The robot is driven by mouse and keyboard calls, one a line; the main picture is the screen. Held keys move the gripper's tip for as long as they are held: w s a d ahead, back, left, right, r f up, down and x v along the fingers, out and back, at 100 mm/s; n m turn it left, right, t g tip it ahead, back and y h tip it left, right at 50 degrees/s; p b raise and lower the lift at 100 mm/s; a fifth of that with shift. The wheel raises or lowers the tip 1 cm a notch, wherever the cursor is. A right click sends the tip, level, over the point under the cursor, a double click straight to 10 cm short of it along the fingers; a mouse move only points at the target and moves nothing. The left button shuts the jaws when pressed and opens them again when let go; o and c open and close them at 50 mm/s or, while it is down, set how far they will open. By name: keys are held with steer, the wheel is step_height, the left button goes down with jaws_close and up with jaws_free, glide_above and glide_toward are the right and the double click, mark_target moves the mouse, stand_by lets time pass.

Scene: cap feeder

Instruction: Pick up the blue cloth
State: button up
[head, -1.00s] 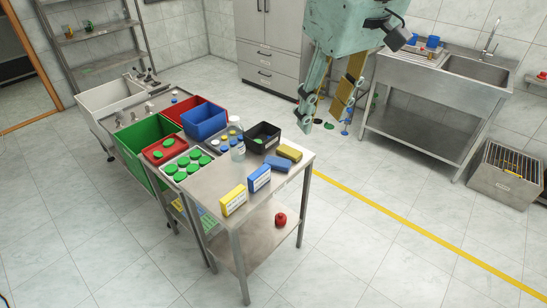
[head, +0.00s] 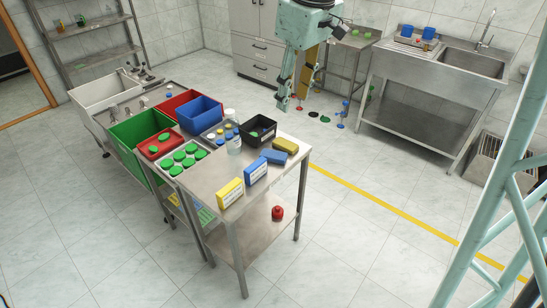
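The fingertips are small in this view.
Several small caps and stands (head: 325,118) are on the floor behind the gripper. A sink bench (head: 440,75) is at the back right.

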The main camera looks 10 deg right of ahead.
steer(key=w+d+f+n+g, duration=0.1)
steer(key=w+f+n, duration=0.3)
steer(key=w+f, duration=1.7)
step_height(320, 180, down, 4)
steer(key=shift+w+d+f+n+b, duration=0.1)
steer(key=shift+w+d+n+b, duration=0.1)
steer(key=shift+d+n+b, duration=0.2)
steer(key=shift+f, duration=0.1)
steer(key=b, duration=0.1)
glide_above(274, 154)
steer(key=shift+s+d+f, duration=0.1)
steer(key=shift+d+f, duration=0.1)
steer(key=shift+f, duration=1.9)
steer(key=shift+d+f, duration=0.15)
steer(key=shift+f, duration=1.9)
steer(key=shift+f, duration=0.1)
steer(key=shift+a+f+b, duration=0.2)
steer(key=shift+f+b, duration=0.15)
steer(key=shift+f, duration=0.9)
steer(key=shift+a+f+b, duration=0.15)
steer(key=shift+f+b, duration=0.15)
steer(key=shift+f, duration=0.95)
steer(key=shift+c, duration=0.8)
